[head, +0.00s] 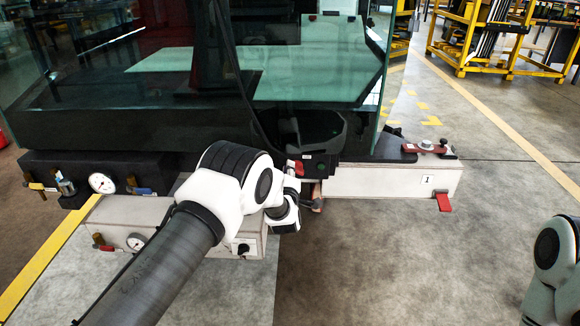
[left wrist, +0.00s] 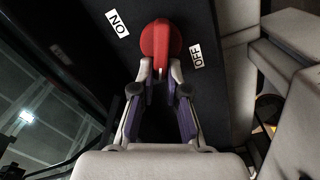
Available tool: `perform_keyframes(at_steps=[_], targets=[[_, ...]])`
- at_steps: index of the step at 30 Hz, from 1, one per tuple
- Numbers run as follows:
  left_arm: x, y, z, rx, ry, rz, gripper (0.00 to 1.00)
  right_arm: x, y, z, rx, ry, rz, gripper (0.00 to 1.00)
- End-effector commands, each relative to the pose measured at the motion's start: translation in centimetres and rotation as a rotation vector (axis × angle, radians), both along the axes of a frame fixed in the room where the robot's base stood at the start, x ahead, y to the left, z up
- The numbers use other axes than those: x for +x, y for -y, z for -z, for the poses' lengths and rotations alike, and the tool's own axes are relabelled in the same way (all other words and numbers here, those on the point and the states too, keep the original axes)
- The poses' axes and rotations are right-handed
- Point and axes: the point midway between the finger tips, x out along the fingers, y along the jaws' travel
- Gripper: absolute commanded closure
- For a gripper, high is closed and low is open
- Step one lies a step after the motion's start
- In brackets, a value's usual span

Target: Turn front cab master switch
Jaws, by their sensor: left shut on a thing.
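The red master switch knob (left wrist: 161,45) sits on a dark panel in the left wrist view. Its raised handle points down the picture, towards my gripper. An ON label (left wrist: 117,23) is at its upper left and an OFF label (left wrist: 196,56) at its right. My left gripper (left wrist: 161,78) is shut on the knob's handle, with one light fingertip on each side. In the head view my left wrist reaches the front edge of the cab and mostly hides the gripper (head: 314,195). My right gripper is out of view.
The glass-walled cab (head: 330,60) stands in front of me. Pressure gauges (head: 102,183) and small valves sit at its lower left. Yellow racks (head: 468,40) stand far right. Floor at the right is clear.

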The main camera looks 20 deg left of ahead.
Motion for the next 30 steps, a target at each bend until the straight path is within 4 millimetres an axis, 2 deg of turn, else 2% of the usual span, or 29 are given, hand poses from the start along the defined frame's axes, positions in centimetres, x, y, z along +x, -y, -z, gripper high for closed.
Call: perform_keyframes(at_steps=[6, 15, 30], targets=[[0.0, -0.2, 0.4, -0.183, 0.052, -0.001, 1.0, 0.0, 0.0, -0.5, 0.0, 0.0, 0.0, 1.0], [-0.1, -0.3, 0.9, -0.366, 0.105, -0.001, 1.0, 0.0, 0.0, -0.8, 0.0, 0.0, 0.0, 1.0], [-0.1, -0.3, 1.2, -0.447, 0.127, -0.002, 1.0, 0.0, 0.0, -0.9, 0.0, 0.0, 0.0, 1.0]])
